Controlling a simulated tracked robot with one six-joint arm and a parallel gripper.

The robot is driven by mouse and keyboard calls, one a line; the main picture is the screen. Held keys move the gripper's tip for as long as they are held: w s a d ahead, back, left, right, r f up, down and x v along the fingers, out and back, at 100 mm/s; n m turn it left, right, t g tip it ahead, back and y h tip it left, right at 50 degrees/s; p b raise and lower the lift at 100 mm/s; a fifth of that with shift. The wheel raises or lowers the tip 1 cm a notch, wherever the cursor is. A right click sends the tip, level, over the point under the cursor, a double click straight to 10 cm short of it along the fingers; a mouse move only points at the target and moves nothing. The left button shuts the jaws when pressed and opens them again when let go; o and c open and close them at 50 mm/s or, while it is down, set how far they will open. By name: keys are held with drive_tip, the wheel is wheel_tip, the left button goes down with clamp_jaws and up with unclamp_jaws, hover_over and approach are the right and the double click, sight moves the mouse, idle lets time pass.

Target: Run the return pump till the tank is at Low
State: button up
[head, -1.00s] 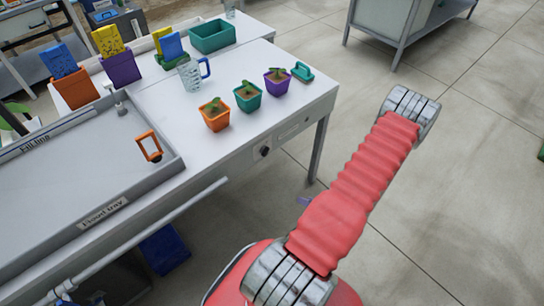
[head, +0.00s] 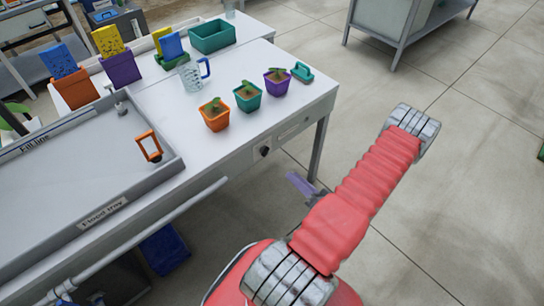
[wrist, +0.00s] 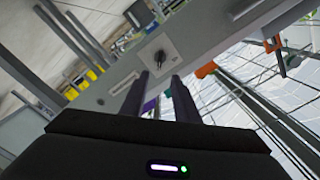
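A dark rotary switch (head: 264,152) sits on a small plate on the front edge of the white bench. In the wrist view the switch (wrist: 159,57) shows just beyond my fingertips, apart from them. My gripper (wrist: 159,78) is open and empty, with a gap between its two fingers. In the head view its fingers (head: 302,185) show partly from behind my red arm, below and right of the switch. The grey flood tray (head: 172,171), labelled "Flood tray" and "Fill line", is at left. I cannot make out the tank or a Low mark.
Orange (head: 215,117), teal (head: 247,99) and purple (head: 277,83) seedling pots stand near the bench edge, with a measuring jug (head: 190,74) behind. A pipe (head: 150,245) runs along the tray's front. A blue object (head: 165,249) is below. Floor at right is clear.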

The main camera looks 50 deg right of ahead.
sight(267, 153)
drive_tip(key=shift+w, duration=0.1)
drive_tip(key=shift+x, duration=6.8)
drive_tip(key=shift+f, duration=0.1)
clamp_jaws()
drive_tip(key=shift+d, duration=0.1)
